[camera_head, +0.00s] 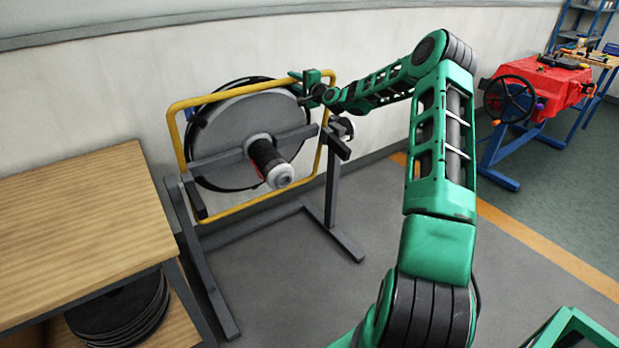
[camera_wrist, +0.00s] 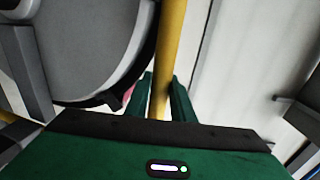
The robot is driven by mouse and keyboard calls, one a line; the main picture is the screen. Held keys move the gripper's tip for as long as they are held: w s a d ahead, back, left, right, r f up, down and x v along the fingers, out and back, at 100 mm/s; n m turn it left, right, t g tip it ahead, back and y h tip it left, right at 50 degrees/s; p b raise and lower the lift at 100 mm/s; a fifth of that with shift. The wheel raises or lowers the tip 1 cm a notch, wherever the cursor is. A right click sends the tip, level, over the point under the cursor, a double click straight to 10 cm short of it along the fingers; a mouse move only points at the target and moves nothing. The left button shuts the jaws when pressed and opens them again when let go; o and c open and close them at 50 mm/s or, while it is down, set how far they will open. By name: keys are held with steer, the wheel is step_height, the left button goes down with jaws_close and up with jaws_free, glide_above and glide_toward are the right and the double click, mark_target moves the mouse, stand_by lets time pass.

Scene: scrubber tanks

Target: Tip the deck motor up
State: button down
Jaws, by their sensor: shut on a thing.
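The deck (camera_head: 235,130) is a large grey disc with a black rim, standing steeply tilted on a dark grey stand (camera_head: 333,205). Its motor, a black cylinder with a pale end cap (camera_head: 270,162), sticks out of the middle toward my head camera. A yellow tube frame (camera_head: 248,90) surrounds the disc. My gripper (camera_head: 309,88) is at the frame's upper right corner. In the wrist view my gripper's green fingers (camera_wrist: 162,90) are on both sides of the yellow tube (camera_wrist: 171,40), shut on it. The grey disc (camera_wrist: 95,45) lies just left of the tube there.
A wooden-topped bench (camera_head: 70,225) stands at the left, with black discs (camera_head: 120,312) on its lower shelf. A red machine with a steering wheel (camera_head: 540,90) stands on a blue stand at the right. The wall (camera_head: 120,90) is close behind the deck. Grey floor is open at front centre.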

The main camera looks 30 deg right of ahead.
steer(key=shift+w+a+r, duration=0.1)
steer(key=shift+w+a, duration=0.05)
steer(key=shift+w, duration=3.5)
steer(key=shift+w, duration=0.3)
steer(key=c, duration=1.8)
jaws_free()
steer(key=shift+w, duration=0.25)
steer(key=o, duration=0.4)
steer(key=shift+s, duration=0.1)
steer(key=shift+o, duration=0.2)
steer(key=shift+s, duration=0.1)
steer(key=shift+s, duration=4.4)
